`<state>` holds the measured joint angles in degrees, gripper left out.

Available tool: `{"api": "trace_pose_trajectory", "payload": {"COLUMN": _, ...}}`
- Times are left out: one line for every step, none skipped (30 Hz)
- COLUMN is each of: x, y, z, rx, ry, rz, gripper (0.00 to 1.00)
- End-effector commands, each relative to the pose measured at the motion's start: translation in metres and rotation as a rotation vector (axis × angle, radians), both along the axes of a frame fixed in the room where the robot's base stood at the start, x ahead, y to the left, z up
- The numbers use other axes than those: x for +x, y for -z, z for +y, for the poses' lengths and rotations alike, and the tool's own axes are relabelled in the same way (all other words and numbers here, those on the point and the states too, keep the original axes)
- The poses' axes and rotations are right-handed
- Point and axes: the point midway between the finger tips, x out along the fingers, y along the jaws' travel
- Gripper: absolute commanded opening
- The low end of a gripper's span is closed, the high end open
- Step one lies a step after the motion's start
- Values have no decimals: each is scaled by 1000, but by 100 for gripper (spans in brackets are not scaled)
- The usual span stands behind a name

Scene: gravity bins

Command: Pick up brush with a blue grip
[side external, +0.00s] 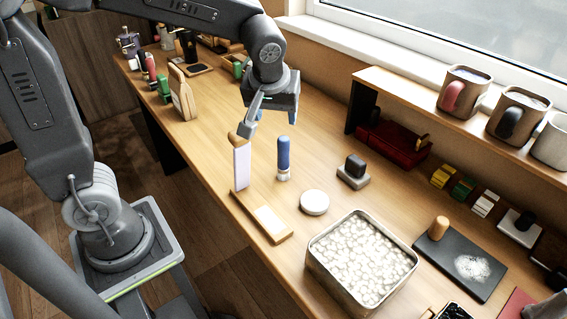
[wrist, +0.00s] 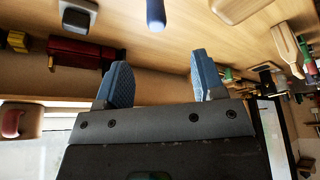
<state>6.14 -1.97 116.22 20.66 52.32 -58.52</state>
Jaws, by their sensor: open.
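The brush with a blue grip (side external: 283,152) stands upright on the wooden bench, with its blue handle up and a pale head at the bottom. In the wrist view the end of its blue grip (wrist: 155,13) shows at the top edge; the rest is cut off. My gripper (side external: 268,117) is above the bench, slightly up and left of the brush in the side view. In the wrist view my gripper (wrist: 160,68) has its two blue-padded fingers apart with nothing between them. The brush appears beyond the fingertips, not touching them.
A wood-topped pale upright piece (side external: 241,166) on a wooden base stands left of the brush. A white round disc (side external: 314,202), a dark-knobbed block (side external: 354,170) and a metal bin of white pieces (side external: 318,259) are nearby. A shelf with mugs (side external: 464,90) runs along the window.

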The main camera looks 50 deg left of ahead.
Motion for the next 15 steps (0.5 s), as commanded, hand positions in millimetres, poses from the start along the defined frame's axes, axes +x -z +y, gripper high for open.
{"api": "trace_pose_trajectory", "payload": {"x": 6, "y": 4, "z": 0, "rx": 2, "ry": -24, "rz": 1, "gripper": 63}}
{"api": "trace_pose_trajectory", "payload": {"x": 9, "y": 6, "z": 0, "rx": 3, "ry": -36, "rz": 0, "gripper": 63}}
{"api": "trace_pose_trajectory", "payload": {"x": 11, "y": 8, "z": 0, "rx": 4, "ry": -48, "rz": -2, "gripper": 63}}
{"api": "trace_pose_trajectory", "payload": {"x": 13, "y": 10, "z": 0, "rx": 5, "ry": -54, "rz": -2, "gripper": 63}}
{"api": "trace_pose_trajectory", "payload": {"x": 14, "y": 12, "z": 1, "rx": 6, "ry": -58, "rz": -3, "gripper": 63}}
{"api": "trace_pose_trajectory", "payload": {"x": 15, "y": 16, "z": 2, "rx": 7, "ry": -62, "rz": -2, "gripper": 63}}
{"api": "trace_pose_trajectory", "payload": {"x": 16, "y": 20, "z": 3, "rx": 7, "ry": -63, "rz": -1, "gripper": 63}}
{"api": "trace_pose_trajectory", "payload": {"x": 17, "y": 25, "z": 5, "rx": 6, "ry": -63, "rz": -1, "gripper": 63}}
{"api": "trace_pose_trajectory", "payload": {"x": 19, "y": 32, "z": 7, "rx": 5, "ry": -63, "rz": 1, "gripper": 63}}
{"api": "trace_pose_trajectory", "payload": {"x": 21, "y": 37, "z": 8, "rx": 5, "ry": -63, "rz": 0, "gripper": 63}}
{"api": "trace_pose_trajectory", "payload": {"x": 22, "y": 43, "z": 10, "rx": 5, "ry": -63, "rz": 1, "gripper": 63}}
{"api": "trace_pose_trajectory", "payload": {"x": 25, "y": 51, "z": 13, "rx": 6, "ry": -64, "rz": 1, "gripper": 63}}
{"api": "trace_pose_trajectory", "payload": {"x": 26, "y": 56, "z": 14, "rx": 5, "ry": -63, "rz": 1, "gripper": 63}}
{"api": "trace_pose_trajectory", "payload": {"x": 27, "y": 62, "z": 15, "rx": 5, "ry": -63, "rz": 1, "gripper": 63}}
{"api": "trace_pose_trajectory", "payload": {"x": 29, "y": 68, "z": 17, "rx": 4, "ry": -62, "rz": 0, "gripper": 63}}
